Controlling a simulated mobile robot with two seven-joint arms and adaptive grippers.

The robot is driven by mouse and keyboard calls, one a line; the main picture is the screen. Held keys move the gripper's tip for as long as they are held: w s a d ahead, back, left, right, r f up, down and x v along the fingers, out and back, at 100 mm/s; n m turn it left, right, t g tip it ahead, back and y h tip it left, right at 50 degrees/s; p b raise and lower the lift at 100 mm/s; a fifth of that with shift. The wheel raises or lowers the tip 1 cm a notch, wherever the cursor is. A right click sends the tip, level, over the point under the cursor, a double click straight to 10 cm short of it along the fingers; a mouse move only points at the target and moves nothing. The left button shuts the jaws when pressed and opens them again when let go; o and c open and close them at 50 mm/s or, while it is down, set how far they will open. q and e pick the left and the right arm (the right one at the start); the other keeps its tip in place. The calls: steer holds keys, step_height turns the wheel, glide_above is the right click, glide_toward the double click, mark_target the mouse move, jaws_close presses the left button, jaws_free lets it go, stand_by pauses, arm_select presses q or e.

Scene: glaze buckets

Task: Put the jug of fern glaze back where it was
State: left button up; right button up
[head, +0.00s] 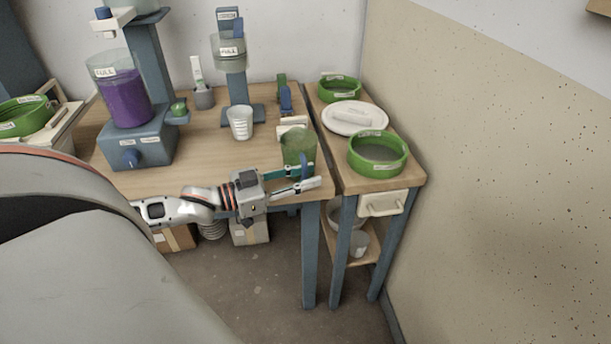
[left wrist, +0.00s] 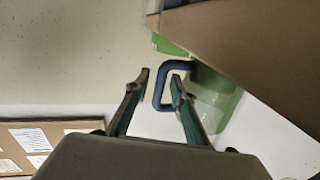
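The jug of green glaze (head: 299,143) is a clear cup with a blue handle (head: 304,168), at the front right corner of the wooden table. In the left wrist view the jug (left wrist: 214,100) is partly hidden by a brown surface, and its blue handle (left wrist: 161,90) faces me. My left gripper (head: 305,183) is at the handle, in front of the jug. In the left wrist view its fingers (left wrist: 161,87) are apart, with the handle's outer bar between them and one fingertip at the loop's opening. My right gripper is not in view.
The table (head: 205,150) carries a purple-filled dispenser (head: 122,98), a stand with a clear vessel (head: 230,55) and a white cup (head: 240,123). A side bench to the right holds green-rimmed sieves (head: 378,165) and a white plate (head: 355,127). The table's front middle is clear.

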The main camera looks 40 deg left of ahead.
arm_select(q)
steer(key=shift+r, duration=0.1)
steer(key=p+v, duration=0.3)
steer(key=v, duration=0.9)
step_height(320, 180, down, 8)
steer(key=s+d+n+y, duration=0.1)
steer(key=s+y, duration=0.1)
steer(key=y, duration=0.1)
steer(key=s+d+f+g+y, duration=0.1)
steer(key=s+d+f+g, duration=0.1)
steer(key=d+f, duration=0.6)
steer(key=s+d+f+n+g+y, duration=0.1)
steer(key=s+d+f+g+y, duration=0.1)
steer(key=d+f, duration=0.6)
steer(key=s+d+g, duration=0.1)
steer(key=s+d, duration=0.1)
steer(key=d, duration=0.3)
steer(key=shift+s+d+f, duration=0.3)
steer(key=shift+s+d, duration=0.05)
steer(key=shift+s, duration=0.05)
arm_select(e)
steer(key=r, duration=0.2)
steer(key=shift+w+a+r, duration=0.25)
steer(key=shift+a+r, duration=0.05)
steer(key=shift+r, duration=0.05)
